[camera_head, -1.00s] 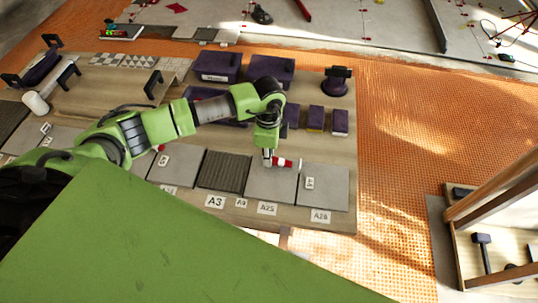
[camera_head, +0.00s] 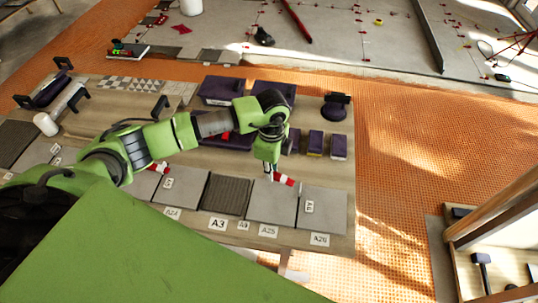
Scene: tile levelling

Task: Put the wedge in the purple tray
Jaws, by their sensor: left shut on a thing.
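My left gripper (camera_head: 272,170) reaches over the table and points down at the back edge of the light tile marked A25. It is shut on a small red and white piece, which I take for the wedge (camera_head: 285,180); the fingertips hide part of it. Whether it touches the tile is hard to tell. Dark purple trays stand behind my left arm: one at back left (camera_head: 219,91), one at back right (camera_head: 273,91), and one in front (camera_head: 235,143) with something red in it, partly hidden by the arm. My right gripper is out of view.
Another red and white piece (camera_head: 160,167) lies left, by the tiles. Several small purple boxes (camera_head: 314,143) and a dark purple holder (camera_head: 336,106) stand right of the gripper. A dark ribbed tile (camera_head: 226,194) lies beside A25. A wooden frame (camera_head: 490,215) stands at the right.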

